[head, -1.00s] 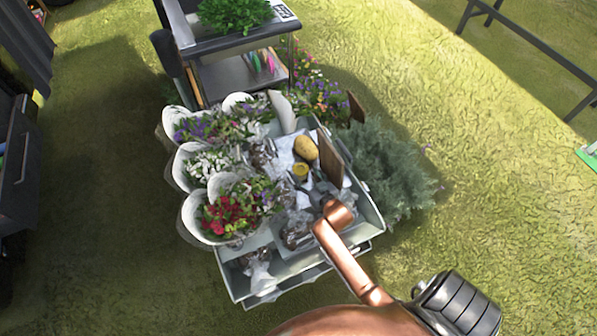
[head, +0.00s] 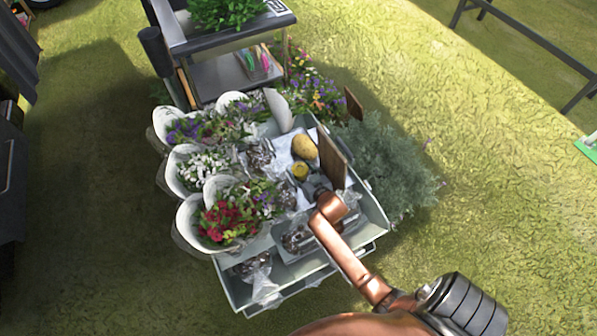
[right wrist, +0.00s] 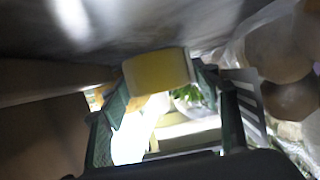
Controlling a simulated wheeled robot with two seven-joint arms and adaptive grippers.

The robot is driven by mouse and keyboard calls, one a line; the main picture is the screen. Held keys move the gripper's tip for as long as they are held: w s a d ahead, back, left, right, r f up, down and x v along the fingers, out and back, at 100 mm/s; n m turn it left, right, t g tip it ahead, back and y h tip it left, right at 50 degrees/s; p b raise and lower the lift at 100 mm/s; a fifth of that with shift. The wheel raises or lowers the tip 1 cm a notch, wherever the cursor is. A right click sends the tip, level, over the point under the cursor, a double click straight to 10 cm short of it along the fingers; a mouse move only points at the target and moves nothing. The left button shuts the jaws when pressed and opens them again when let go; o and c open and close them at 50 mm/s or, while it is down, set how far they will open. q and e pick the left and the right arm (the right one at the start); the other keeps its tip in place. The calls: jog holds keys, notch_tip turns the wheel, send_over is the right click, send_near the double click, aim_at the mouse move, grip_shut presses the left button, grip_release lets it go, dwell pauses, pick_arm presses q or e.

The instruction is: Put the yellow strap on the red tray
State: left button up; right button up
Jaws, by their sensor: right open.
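The yellow strap (head: 300,170) is a small yellow roll lying in the grey cart, just below a potato-like item. In the right wrist view the yellow strap (right wrist: 157,72) sits at the tips of my right gripper (right wrist: 165,90), between the two green fingers. My right gripper (head: 317,186) reaches down into the cart close to the strap, and its fingers are open. Whether the fingers touch the strap I cannot tell. My left gripper is not in view. I cannot make out a red tray in any view.
The grey cart (head: 373,222) holds several wrapped bouquets (head: 225,220) on its left. A potato-like item (head: 304,147) and an upright brown board (head: 332,158) stand close to the strap. A shelf trolley (head: 222,76) is behind.

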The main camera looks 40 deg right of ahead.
jog(key=shift+c, duration=0.3)
jog(key=c, duration=1.2)
jog(key=shift+r, duration=0.1)
